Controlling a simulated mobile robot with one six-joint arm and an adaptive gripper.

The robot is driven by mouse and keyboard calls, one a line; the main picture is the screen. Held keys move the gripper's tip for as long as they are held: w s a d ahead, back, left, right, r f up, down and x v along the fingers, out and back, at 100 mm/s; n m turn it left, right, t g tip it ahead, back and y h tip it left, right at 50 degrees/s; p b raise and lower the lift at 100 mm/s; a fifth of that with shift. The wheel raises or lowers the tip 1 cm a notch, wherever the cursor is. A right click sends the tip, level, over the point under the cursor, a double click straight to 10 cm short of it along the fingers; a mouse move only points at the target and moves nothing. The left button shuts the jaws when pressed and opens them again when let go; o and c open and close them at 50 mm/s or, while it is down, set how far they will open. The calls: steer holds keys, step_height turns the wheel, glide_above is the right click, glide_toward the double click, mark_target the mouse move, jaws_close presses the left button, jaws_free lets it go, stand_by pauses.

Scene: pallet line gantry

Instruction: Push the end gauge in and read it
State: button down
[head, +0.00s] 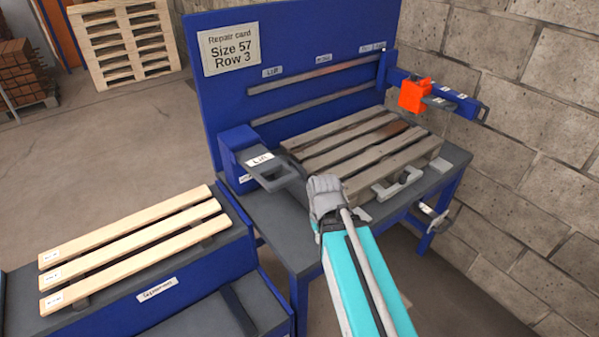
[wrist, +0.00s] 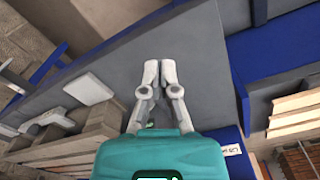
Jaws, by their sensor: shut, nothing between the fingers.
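The name "end gauge" is not readable on anything here. An orange block (head: 414,96) sits on a blue arm (head: 458,100) with small white labels, at the back right of the bench; it may be the gauge, but I cannot tell. My gripper (head: 325,192) is over the front of the bench, in front of the worn grey pallet (head: 345,152) and well away from the orange block. In the wrist view my gripper (wrist: 160,72) has its two fingers together and empty above the bare grey bench top (wrist: 205,60). The orange block is not in the wrist view.
A grey plate labelled Lift (head: 262,160) stands at the bench's left. Pale clamps (head: 397,183) stand at the pallet's front. A card (head: 231,48) reads "Repair card Size 57 Row 3". Light planks (head: 130,250) lie on the left stand. A block wall (head: 540,130) bounds the right.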

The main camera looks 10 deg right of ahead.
mark_target(289, 229)
steer(key=shift+f, duration=0.1)
